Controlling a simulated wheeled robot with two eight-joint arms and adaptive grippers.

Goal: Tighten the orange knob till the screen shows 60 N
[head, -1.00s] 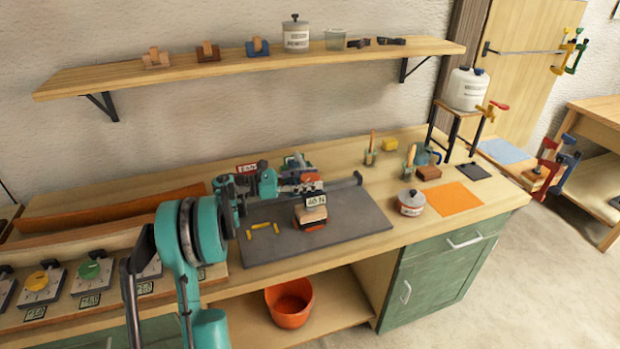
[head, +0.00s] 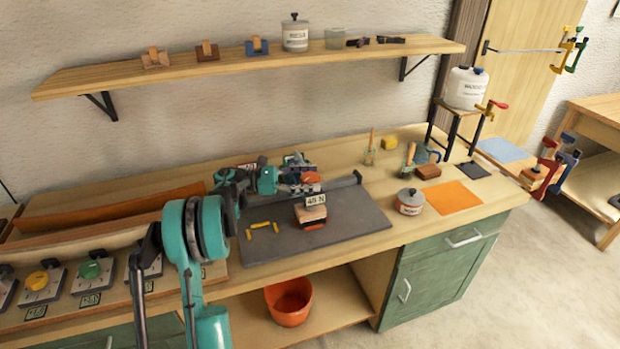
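The orange knob (head: 311,178) shows on the vise-like tool at the back of the grey mat (head: 350,228). My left gripper (head: 294,180) is at the knob, coming in from the left. Its fingers are small and partly hidden, so I cannot tell whether they grip the knob. The small screen (head: 316,200) stands just in front, above a wooden block with an orange base (head: 311,217). It seems to read 45 N, though the digits are small. My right gripper is not in view.
A yellow handle-like piece (head: 262,227) lies on the mat's left part. A lidded pot (head: 410,202) and an orange sheet (head: 453,196) are to the right. Dial boxes with knobs (head: 90,271) line the left front. The mat's right part is clear.

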